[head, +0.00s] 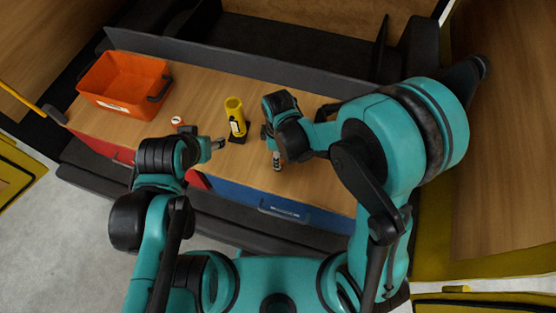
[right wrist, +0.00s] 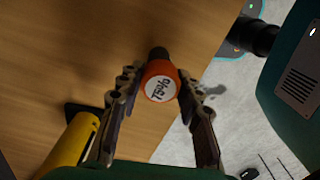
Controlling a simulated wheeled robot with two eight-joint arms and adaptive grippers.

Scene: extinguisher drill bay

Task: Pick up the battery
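An orange battery (right wrist: 159,82) with a round white "75%" label on its end and a dark lower part is between the fingers of my right gripper (right wrist: 160,76) in the right wrist view. A fingertip is close at each side; I cannot tell whether they press on it. In the head view my right gripper (head: 277,160) is low over the table's front, right of the yellow cylinder, and the battery there is hidden. A second small orange-and-white piece (head: 177,121) stands by the bin. My left gripper (head: 219,144) is left of the yellow cylinder; its finger gap is not clear.
The yellow cylinder (head: 235,115) stands on a dark base mid-table, and shows at lower left in the right wrist view (right wrist: 72,148). An orange bin (head: 125,72) is at the back left. Blue drawer fronts (head: 245,197) lie below the front edge. Wood is bare behind the cylinder.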

